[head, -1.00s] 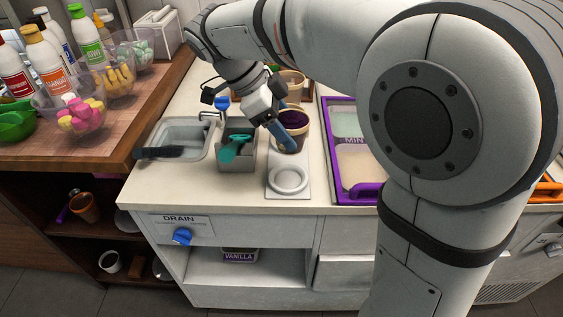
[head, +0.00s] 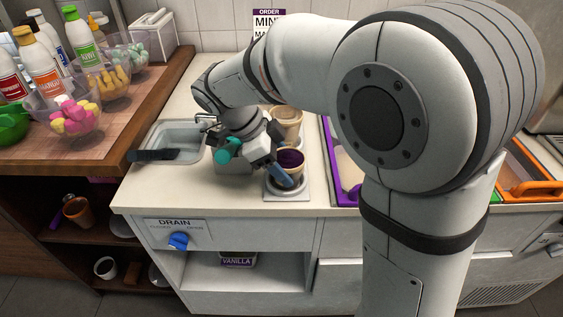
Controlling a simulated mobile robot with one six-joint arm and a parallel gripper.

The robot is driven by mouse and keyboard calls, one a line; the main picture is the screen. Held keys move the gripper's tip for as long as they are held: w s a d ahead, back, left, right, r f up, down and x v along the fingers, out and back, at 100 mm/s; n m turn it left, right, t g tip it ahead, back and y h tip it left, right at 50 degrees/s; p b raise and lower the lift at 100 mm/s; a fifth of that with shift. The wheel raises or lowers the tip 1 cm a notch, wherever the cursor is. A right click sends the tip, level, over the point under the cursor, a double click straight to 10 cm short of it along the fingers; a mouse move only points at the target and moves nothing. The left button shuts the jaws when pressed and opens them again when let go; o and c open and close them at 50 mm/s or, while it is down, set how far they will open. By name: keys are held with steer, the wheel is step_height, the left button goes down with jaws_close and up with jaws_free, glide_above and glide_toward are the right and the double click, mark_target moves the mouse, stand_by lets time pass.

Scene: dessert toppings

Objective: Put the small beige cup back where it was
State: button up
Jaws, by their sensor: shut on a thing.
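The small beige cup (head: 290,168), with dark purple inside, is upright at the ring of a pale square holder (head: 300,190) on the counter. I cannot tell whether its base rests in the ring or is just above it. My gripper (head: 284,176) comes from the upper left and is shut on the cup's near left side. A blue finger shows there; the other finger is hidden.
Another beige cup (head: 288,117) stands behind. A grey bin (head: 233,164) with a teal tool is close on the left, beside a sink (head: 175,139). A purple-edged tray (head: 345,197) lies to the right. The front counter strip is clear.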

steer(key=o, duration=1.1)
steer(key=shift+o, duration=0.2)
steer(key=p+v, duration=0.2)
steer(key=v, duration=1)
